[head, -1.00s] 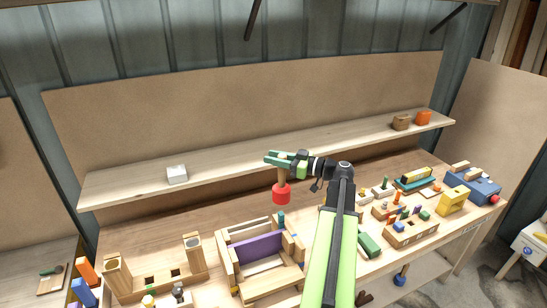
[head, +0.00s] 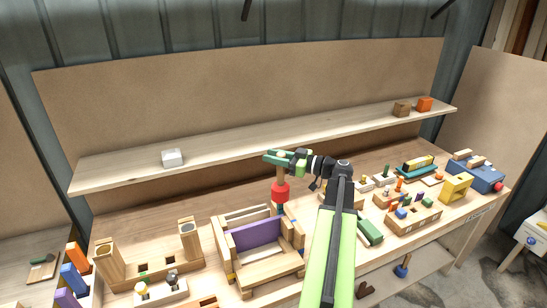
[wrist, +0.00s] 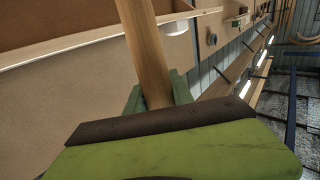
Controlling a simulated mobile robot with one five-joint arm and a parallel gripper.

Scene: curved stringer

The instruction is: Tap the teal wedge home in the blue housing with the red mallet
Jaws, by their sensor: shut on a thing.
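My gripper (head: 285,157) is shut on the wooden handle of the red mallet (head: 280,192). The mallet hangs head down. In the wrist view the handle (wrist: 147,50) runs up between my green fingers. The teal wedge (head: 279,209) stands upright at the back right of a wooden frame, directly under the mallet head. The two look touching or nearly so; I cannot tell which. A small blue patch (head: 293,223) shows on the frame's right side by the wedge. How deep the wedge sits is hidden. The wrist view shows neither mallet head nor wedge.
The wooden frame (head: 221,240) holds a purple board (head: 253,234). Wooden blocks with pegs stand left and right of it. A green block (head: 369,230) lies right of my arm. A shelf (head: 240,133) runs behind the mallet. Bare bench shows behind the frame.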

